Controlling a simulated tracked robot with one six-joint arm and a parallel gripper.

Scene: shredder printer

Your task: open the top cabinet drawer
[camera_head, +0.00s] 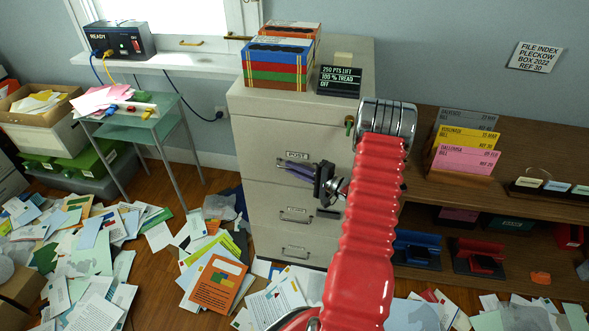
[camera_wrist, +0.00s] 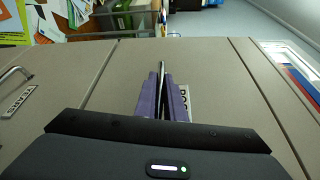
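The beige filing cabinet (camera_head: 275,130) stands in the middle of the head view. Its top drawer carries a label reading POST (camera_head: 297,155), and the drawer front looks flush with the cabinet. My gripper (camera_head: 290,168) is in front of this drawer, just below the label. In the wrist view its purple fingers (camera_wrist: 163,92) are close together at the drawer front, beside the POST label (camera_wrist: 185,102). A thin strip, which looks like the top drawer handle (camera_wrist: 162,66), shows between them. The fingers hide most of the handle. A lower drawer handle (camera_head: 295,216) is bare.
A wooden shelf (camera_head: 420,185) with card holders is at right. A green side table (camera_head: 135,125) is at left. Papers (camera_head: 110,255) litter the floor around the cabinet.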

